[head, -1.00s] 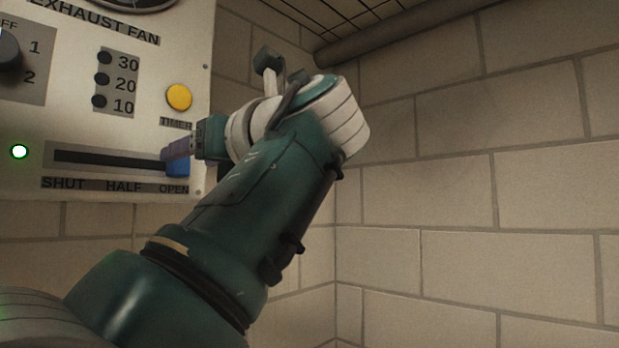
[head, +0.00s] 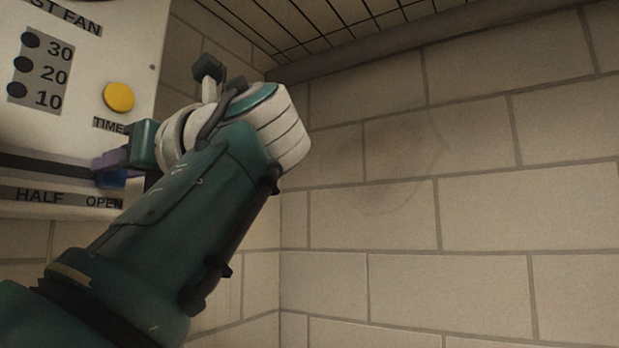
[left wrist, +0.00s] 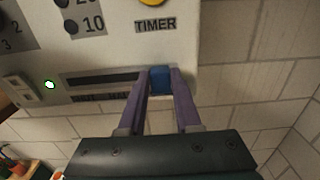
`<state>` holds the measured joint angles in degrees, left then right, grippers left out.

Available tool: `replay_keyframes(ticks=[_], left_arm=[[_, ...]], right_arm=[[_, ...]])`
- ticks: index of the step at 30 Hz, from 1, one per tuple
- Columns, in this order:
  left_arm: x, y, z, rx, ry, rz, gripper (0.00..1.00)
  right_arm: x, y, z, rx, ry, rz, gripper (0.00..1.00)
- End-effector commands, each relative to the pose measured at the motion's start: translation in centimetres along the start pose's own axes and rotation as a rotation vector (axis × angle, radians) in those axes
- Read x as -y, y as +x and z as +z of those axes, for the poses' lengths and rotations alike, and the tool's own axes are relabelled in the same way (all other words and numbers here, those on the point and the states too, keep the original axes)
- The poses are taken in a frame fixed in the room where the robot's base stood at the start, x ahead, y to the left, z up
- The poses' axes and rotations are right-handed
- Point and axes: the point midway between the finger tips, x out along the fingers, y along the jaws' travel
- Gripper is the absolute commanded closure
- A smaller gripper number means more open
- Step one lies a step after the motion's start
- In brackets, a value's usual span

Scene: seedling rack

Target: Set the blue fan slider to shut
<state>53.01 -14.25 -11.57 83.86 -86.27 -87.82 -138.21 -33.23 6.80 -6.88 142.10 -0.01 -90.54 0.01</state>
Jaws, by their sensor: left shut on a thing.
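The blue fan slider (head: 112,178) sits at the OPEN end, the right end, of its dark horizontal slot (head: 45,165) on the exhaust fan panel. In the left wrist view the blue slider knob (left wrist: 160,79) is between the two purple fingers of my left gripper (left wrist: 160,84), which is shut on it. In the head view my left gripper (head: 108,166) reaches the knob from the right and partly hides it. The SHUT end of the slot is outside the head view. My right gripper is not in view.
The panel (head: 140,50) also carries a yellow timer button (head: 118,97) above the slider and dark lamps (head: 20,64) beside 30, 20 and 10. A green light (left wrist: 49,85) is lit left of the slot in the left wrist view. A block wall (head: 480,180) stands to the right.

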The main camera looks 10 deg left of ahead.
Motion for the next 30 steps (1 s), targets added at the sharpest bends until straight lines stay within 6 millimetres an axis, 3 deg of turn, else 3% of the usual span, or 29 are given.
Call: replay_keyframes(ticks=[1,7,30], left_arm=[[0.0,0.01,-0.01,0.0,0.0,0.0,0.77],[0.0,0.02,-0.02,0.0,0.0,0.0,0.99],[-0.03,0.1,-0.07,-0.001,0.001,0.001,1.0]], right_arm=[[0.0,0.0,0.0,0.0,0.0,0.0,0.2],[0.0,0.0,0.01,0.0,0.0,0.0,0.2],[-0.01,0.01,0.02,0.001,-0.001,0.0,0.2]])
